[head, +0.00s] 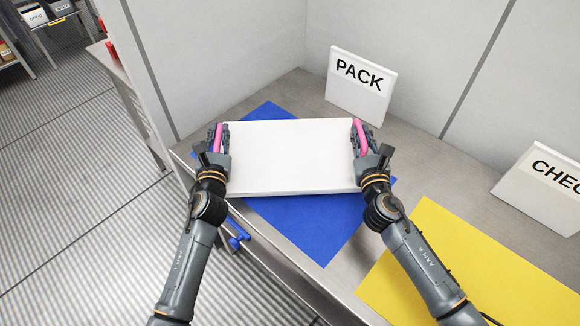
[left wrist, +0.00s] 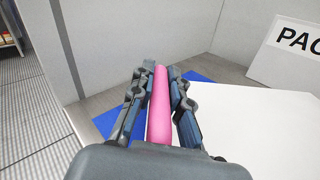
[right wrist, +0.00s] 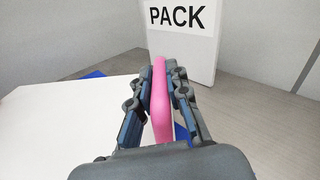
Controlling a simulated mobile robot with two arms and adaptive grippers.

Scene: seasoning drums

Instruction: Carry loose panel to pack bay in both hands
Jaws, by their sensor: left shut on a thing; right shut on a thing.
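The loose panel (head: 290,157) is a white flat board with a pink handle at each short end. It is over the blue mat (head: 315,228) in front of the PACK sign (head: 361,85); I cannot tell whether it touches the mat. My left gripper (head: 217,138) is shut on the left pink handle, which shows between its fingers in the left wrist view (left wrist: 159,110). My right gripper (head: 360,137) is shut on the right pink handle, seen between its fingers in the right wrist view (right wrist: 160,100). The panel hides the middle of the mat.
A yellow mat (head: 470,270) lies to the right on the same metal counter (head: 425,165), before a partly cut-off sign (head: 545,185). Grey walls stand behind and at the left. A blue clamp-like part (head: 238,236) is at the counter's front edge. Shelves stand far left.

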